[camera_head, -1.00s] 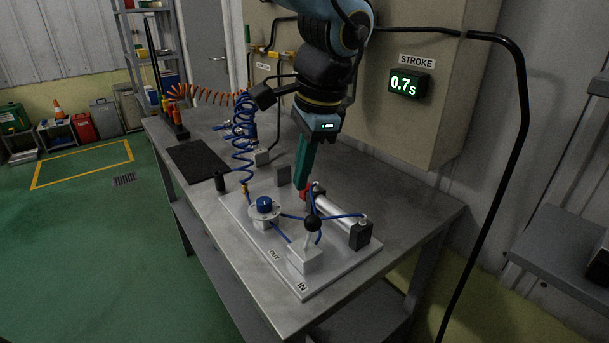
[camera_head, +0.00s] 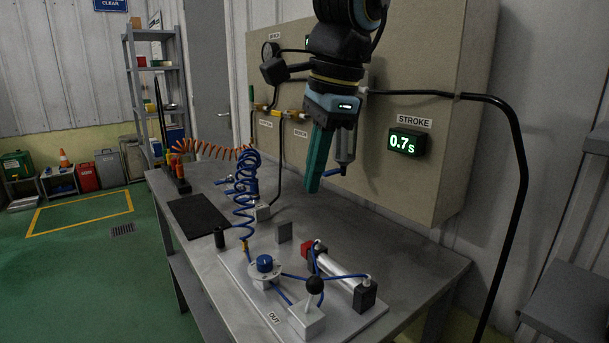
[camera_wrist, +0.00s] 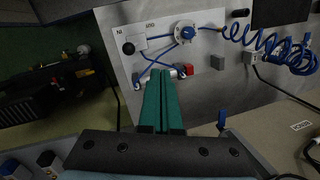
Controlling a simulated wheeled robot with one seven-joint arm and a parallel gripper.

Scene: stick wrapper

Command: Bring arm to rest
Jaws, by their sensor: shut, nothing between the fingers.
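My gripper (camera_head: 313,190) hangs above the grey metal bench (camera_head: 405,255) in the head view, its green fingers pointing down. The fingers are closed together and empty. In the wrist view the gripper (camera_wrist: 166,78) also shows shut, its tips overlapping the view of the white plate below. The plate (camera_head: 235,262) carries a blue knob (camera_head: 264,263), a lever with a black ball (camera_head: 314,285) and a silver cylinder (camera_head: 340,268) with a red end block. My gripper is clear of all of them.
A beige panel (camera_head: 390,75) stands behind the bench with a STROKE display (camera_head: 407,142) reading 0.7 s. A coiled blue hose (camera_head: 243,190) rises left of my gripper. A black mat (camera_head: 198,215) lies at the bench's left. Black cables run along the wall.

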